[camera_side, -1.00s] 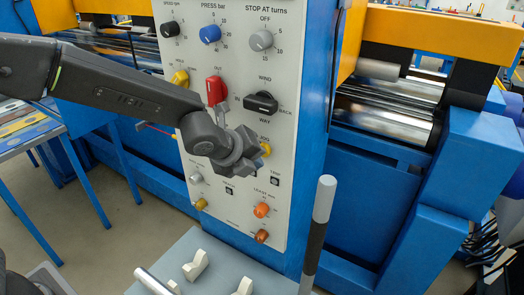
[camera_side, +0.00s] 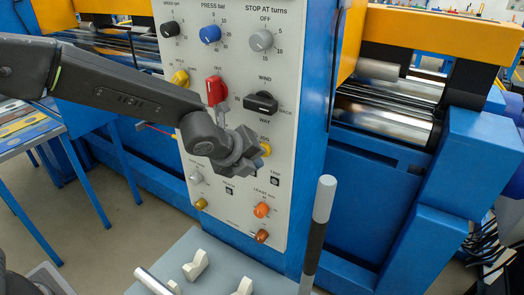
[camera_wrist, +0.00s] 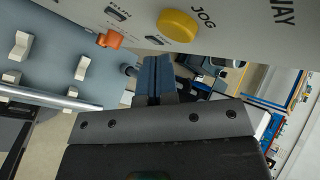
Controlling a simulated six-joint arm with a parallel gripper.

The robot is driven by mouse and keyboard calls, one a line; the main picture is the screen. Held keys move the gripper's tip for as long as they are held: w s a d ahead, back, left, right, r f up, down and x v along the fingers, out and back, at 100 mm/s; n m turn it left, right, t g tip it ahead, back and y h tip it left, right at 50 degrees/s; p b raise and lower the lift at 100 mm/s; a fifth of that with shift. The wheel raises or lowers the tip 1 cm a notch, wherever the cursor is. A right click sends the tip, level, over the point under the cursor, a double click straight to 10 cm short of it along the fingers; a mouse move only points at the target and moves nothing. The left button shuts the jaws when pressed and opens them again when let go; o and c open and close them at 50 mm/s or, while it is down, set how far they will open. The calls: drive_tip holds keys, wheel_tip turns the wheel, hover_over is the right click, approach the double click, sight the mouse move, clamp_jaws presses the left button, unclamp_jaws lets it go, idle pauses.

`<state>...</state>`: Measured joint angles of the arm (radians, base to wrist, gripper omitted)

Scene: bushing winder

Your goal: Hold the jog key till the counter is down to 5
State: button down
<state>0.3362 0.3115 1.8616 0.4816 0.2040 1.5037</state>
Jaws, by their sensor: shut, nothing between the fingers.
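The yellow jog key (camera_side: 265,149) sits on the right side of the grey control panel, partly covered by my gripper (camera_side: 247,152). The wrist view shows the key (camera_wrist: 178,25) as a round yellow button beside the word JOG. My gripper's two blue-grey fingers (camera_wrist: 153,62) are together and empty, with their tips just below the key in that picture. I cannot tell whether they touch it. I cannot make out a counter reading. Two small dark windows (camera_side: 275,181) and (camera_side: 229,190) on the panel are too small to read.
Close by on the panel are a black wind switch (camera_side: 261,103), a red handle (camera_side: 215,91) and an orange knob (camera_side: 261,210). A black-and-grey post (camera_side: 319,225) stands in front at the right. White cradles (camera_side: 196,265) stand on the grey shelf below.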

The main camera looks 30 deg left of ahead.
idle(0.4)
drive_tip(key=shift+w, duration=0.4)
